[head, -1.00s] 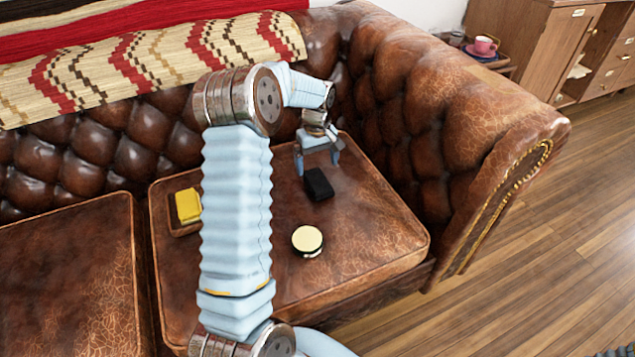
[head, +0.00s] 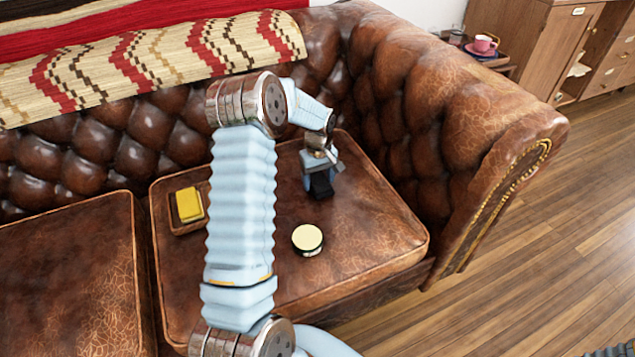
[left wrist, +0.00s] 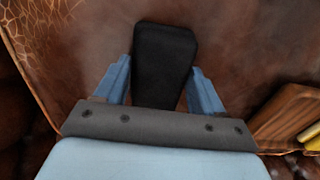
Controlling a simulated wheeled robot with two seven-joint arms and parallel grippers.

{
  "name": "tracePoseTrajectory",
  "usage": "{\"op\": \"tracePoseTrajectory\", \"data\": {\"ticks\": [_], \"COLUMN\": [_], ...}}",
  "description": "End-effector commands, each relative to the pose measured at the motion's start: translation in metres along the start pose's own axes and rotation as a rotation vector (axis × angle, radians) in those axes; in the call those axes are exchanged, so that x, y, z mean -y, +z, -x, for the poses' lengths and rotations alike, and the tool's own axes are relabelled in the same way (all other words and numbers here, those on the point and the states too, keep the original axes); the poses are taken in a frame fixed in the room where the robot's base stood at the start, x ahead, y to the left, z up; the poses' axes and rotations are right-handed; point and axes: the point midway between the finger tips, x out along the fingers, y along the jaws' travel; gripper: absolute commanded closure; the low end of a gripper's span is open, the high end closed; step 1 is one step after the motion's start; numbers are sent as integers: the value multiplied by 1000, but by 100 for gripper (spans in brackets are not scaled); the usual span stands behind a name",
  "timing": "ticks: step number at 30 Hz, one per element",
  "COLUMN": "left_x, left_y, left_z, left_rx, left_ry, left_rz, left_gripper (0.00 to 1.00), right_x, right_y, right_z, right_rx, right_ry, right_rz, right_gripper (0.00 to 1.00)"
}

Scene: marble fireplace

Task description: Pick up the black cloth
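The black cloth (head: 321,184) is a small dark folded block lying on the right seat cushion of the brown leather sofa. In the left wrist view the cloth (left wrist: 163,62) extends forward from between the two blue fingers. My left gripper (head: 322,176) is down at the cloth, with a finger on either side of it. In the left wrist view my left gripper (left wrist: 160,85) is open, and narrow gaps show between the fingers and the cloth's sides. The cloth's near end is hidden behind the gripper's grey palm. My right gripper is not in view.
A round tin with a cream lid (head: 307,239) sits on the cushion in front of the cloth. A wooden tray (head: 180,229) with a yellow block (head: 189,205) lies to the left. The tufted sofa arm (head: 470,120) rises at the right.

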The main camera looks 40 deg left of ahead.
Motion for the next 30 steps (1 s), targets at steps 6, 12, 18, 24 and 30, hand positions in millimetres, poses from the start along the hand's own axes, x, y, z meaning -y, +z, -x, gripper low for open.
{"op": "tracePoseTrajectory", "data": {"ticks": [6,12,18,24,30], "left_x": [0,0,0,-4,-9], "left_y": [0,0,-1,14,52], "left_z": [0,1,14,48,94], "left_rx": [0,0,-2,-3,-3], "left_ry": [0,0,1,4,5], "left_rz": [0,0,0,-4,-4], "left_gripper": [66,66,66,66,66], "right_x": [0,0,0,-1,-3], "right_y": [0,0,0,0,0], "right_z": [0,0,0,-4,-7], "right_rx": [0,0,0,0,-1], "right_ry": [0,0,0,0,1], "right_rz": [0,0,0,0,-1], "right_gripper": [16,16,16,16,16]}}
